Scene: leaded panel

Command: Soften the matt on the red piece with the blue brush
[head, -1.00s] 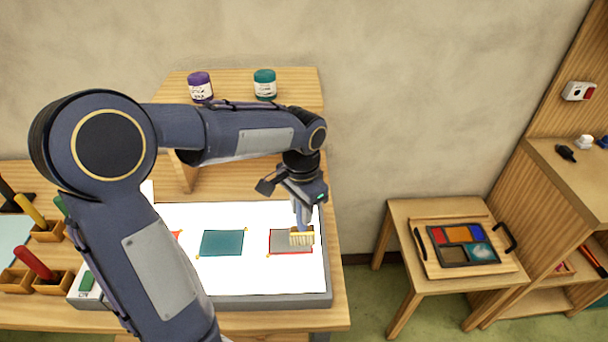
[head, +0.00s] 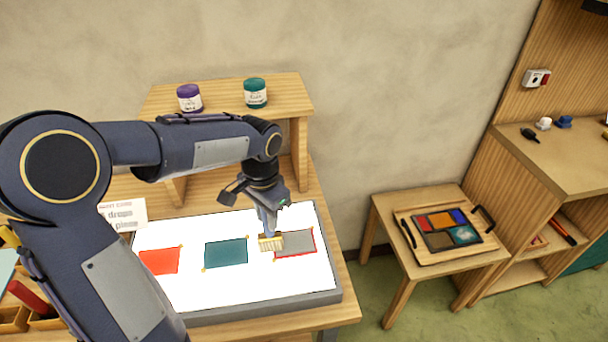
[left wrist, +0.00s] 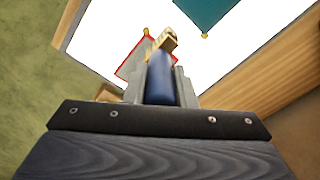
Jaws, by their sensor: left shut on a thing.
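My left gripper (head: 268,204) is shut on the blue handle of the blue brush (head: 269,225), which points down to pale bristles. The handle also shows between the fingers in the left wrist view (left wrist: 160,82). The bristles are at the left edge of a red-edged piece covered in grey matt (head: 297,243); I cannot tell whether they touch it. This piece lies at the right of the white light panel (head: 225,285). A plain red-orange piece (head: 160,261) lies at the panel's left, and a teal piece (head: 226,253) in the middle. My right gripper is out of view.
A purple-labelled jar (head: 190,98) and a teal jar (head: 255,93) stand on a wooden shelf (head: 285,92) behind the panel. A small white card (head: 122,214) stands at the back left. A paint tray (head: 446,231) sits on a stool at the right.

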